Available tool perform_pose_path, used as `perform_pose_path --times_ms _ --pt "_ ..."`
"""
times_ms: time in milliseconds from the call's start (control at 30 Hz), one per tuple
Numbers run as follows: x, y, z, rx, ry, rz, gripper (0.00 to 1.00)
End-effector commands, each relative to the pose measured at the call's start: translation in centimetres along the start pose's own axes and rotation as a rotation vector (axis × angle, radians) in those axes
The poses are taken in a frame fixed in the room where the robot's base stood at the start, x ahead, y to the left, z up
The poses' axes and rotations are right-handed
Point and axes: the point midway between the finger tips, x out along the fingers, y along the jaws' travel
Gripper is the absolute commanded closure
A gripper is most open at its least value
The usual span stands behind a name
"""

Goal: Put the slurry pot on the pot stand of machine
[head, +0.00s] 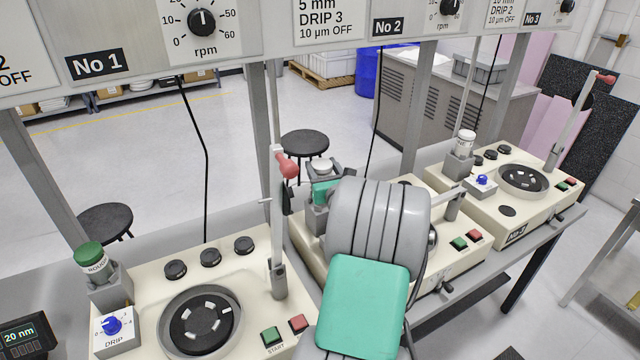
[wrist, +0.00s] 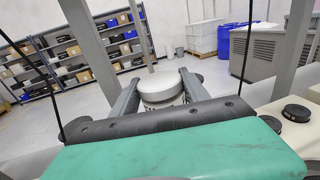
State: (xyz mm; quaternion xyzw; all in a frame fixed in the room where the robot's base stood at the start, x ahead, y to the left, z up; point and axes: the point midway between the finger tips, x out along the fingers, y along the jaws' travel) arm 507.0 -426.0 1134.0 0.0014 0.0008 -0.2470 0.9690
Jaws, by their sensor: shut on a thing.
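The slurry pot (wrist: 160,86) has a pale lid and sits between the two grey fingers of my gripper (wrist: 158,82) in the wrist view. My gripper is shut on it. In the head view the pot's pale lid (head: 320,165) shows beyond my arm, at the back left of the middle machine (head: 306,240). A grey block (head: 317,216), apparently that machine's pot stand, is just below my gripper. My arm and gripper hide the pot's lower part, so I cannot tell whether it touches the stand.
The left machine carries a green-capped pot (head: 90,262) on its stand. The right machine carries a white-capped pot (head: 466,142). Upright levers with red knobs (head: 287,166) and grey frame posts (head: 262,110) rise near my arm. Black cables hang behind. Two stools (head: 305,143) stand beyond the bench.

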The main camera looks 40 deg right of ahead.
Motion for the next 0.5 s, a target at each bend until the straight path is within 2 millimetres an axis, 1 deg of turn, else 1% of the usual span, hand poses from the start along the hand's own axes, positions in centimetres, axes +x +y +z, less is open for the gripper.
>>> perform_pose_path --times_ms 67,200,267,467,500 --pt "0.1 0.0 -0.8 0.0 -0.003 0.0 1.0" --pt "0.0 -0.1 -3.2 0.001 -0.001 -0.002 1.0" --pt "0.0 -0.1 -4.1 0.0 0.0 -0.002 1.0" --pt "-0.1 -0.2 -4.8 0.0 0.007 -0.004 1.0" --pt "-0.2 -0.2 -5.0 0.001 0.011 -0.004 0.44"
